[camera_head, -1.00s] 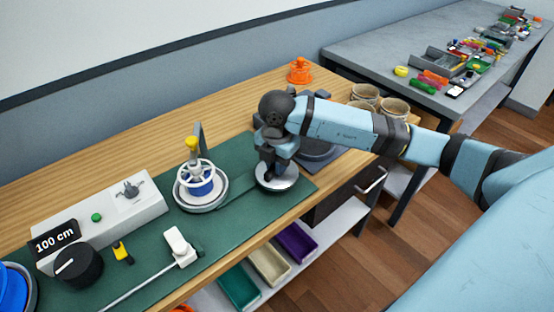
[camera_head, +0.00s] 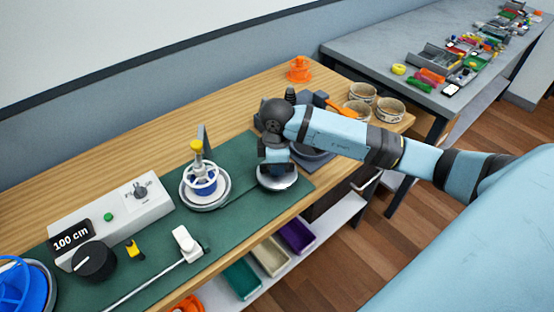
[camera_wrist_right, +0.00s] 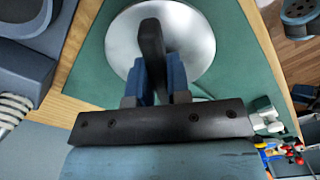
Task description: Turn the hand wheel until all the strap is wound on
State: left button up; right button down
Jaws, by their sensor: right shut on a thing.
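A silver round wheel (camera_head: 278,182) stands at the right end of the green mat, with a black handle (camera_wrist_right: 151,45) on top that shows in the right wrist view. My right gripper (camera_head: 276,166) is shut on this handle, its blue fingers either side of it. Its arm and wrist hide part of the wheel in the head view. To the left stands a white-rimmed spool (camera_head: 201,181) with a blue hub and yellow knob. A dark green band (camera_head: 238,199), perhaps the strap, runs between the two; how much is wound cannot be told. My left gripper is out of view.
A white box (camera_head: 112,218) with a green button and a "100 cm" display (camera_head: 72,236) stands left, beside a black knob (camera_head: 94,260). A white block on a rod (camera_head: 187,243) lies near the front edge. Cups (camera_head: 362,93) stand behind my right arm.

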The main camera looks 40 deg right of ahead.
jog(key=shift+r+m+p, duration=0.15)
jog(key=shift+m+p, duration=0.3)
jog(key=shift+m, duration=0.45)
jog(key=c, duration=1.1)
grip_release()
notch_tip(320, 180, up, 14)
jog(key=p, duration=0.3)
